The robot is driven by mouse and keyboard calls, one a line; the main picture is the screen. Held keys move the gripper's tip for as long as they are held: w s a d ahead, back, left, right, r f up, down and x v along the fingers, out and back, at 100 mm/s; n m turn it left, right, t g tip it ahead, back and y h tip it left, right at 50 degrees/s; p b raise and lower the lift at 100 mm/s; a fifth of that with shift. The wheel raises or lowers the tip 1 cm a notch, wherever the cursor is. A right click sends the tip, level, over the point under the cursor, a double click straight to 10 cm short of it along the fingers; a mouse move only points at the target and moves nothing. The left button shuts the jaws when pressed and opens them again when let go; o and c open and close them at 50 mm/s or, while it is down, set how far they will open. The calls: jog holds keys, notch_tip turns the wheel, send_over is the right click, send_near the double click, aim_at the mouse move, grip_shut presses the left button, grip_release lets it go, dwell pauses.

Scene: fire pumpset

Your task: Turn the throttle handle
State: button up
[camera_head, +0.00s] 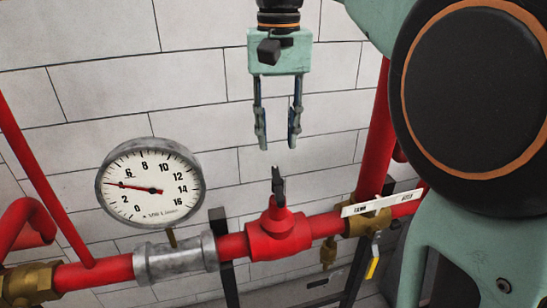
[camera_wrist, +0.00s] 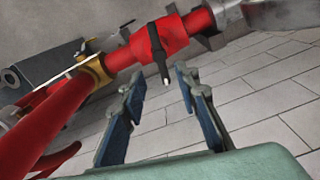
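The throttle handle (camera_head: 278,186) is a small black lever standing up from a red valve body (camera_head: 277,230) on the horizontal red pipe. In the wrist view the handle (camera_wrist: 159,52) is a dark bar across the red valve (camera_wrist: 168,38), with a pale tip pointing toward the space between my fingers. My gripper (camera_head: 277,143) hangs pointing down above the handle in the head view, fingers apart and nothing between them. A gap shows between the fingertips and the handle. In the wrist view my gripper (camera_wrist: 158,78) is also open.
A round pressure gauge (camera_head: 151,183) stands on the pipe to the left. A brass valve (camera_head: 366,222) with a white lever (camera_head: 381,203) and a yellow handle (camera_head: 372,268) is close on the right. A vertical red pipe (camera_head: 376,140) rises behind it. The tiled wall (camera_head: 200,95) is behind.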

aim_at(278, 181)
notch_tip(278, 181, down, 10)
jog(key=shift+d+r+b, duration=0.1)
jog(key=shift+b, duration=0.45)
grip_shut()
